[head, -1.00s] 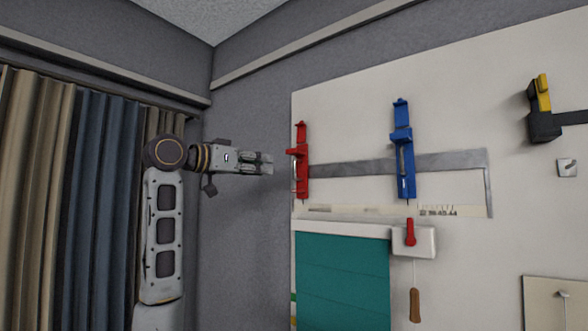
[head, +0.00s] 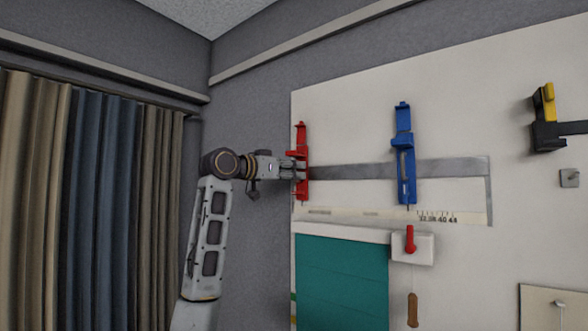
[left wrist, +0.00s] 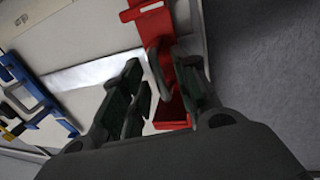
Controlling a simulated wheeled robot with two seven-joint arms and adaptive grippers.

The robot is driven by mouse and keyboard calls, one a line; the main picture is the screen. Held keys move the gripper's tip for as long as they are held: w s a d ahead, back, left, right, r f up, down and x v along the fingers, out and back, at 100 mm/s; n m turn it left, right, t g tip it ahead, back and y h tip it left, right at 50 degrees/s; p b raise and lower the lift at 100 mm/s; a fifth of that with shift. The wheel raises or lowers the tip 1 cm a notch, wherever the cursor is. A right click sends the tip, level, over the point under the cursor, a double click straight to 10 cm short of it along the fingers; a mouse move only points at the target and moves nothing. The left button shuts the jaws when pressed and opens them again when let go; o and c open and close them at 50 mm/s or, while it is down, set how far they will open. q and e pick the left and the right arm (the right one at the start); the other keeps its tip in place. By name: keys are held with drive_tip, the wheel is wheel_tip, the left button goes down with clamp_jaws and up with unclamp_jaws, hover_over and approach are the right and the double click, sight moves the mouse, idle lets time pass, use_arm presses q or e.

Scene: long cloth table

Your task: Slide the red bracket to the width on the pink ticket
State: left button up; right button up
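The red bracket (head: 301,133) stands upright at the left end of the grey metal rail on the white wall board. It also shows in the left wrist view (left wrist: 181,28), with a loop-like handle (left wrist: 156,58). My left gripper (head: 296,167) is at the bracket's middle. In the left wrist view my left gripper (left wrist: 160,72) has its fingers apart, on either side of the handle; I see no firm closing on it. A blue bracket (head: 403,120) sits farther right on the rail. The pink ticket and my right gripper are not in view.
The grey rail (head: 350,171) runs between the brackets with clear room. A printed scale (head: 437,217) lies below the blue bracket. A red lever on a white box (head: 424,249), a teal blind (head: 342,280) and a yellow-black fitting (head: 546,120) are nearby. Curtains hang left.

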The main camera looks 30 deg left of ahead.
use_arm(q)
drive_tip(key=shift+w, duration=0.3)
clamp_jaws()
drive_tip(key=shift+d, duration=0.1)
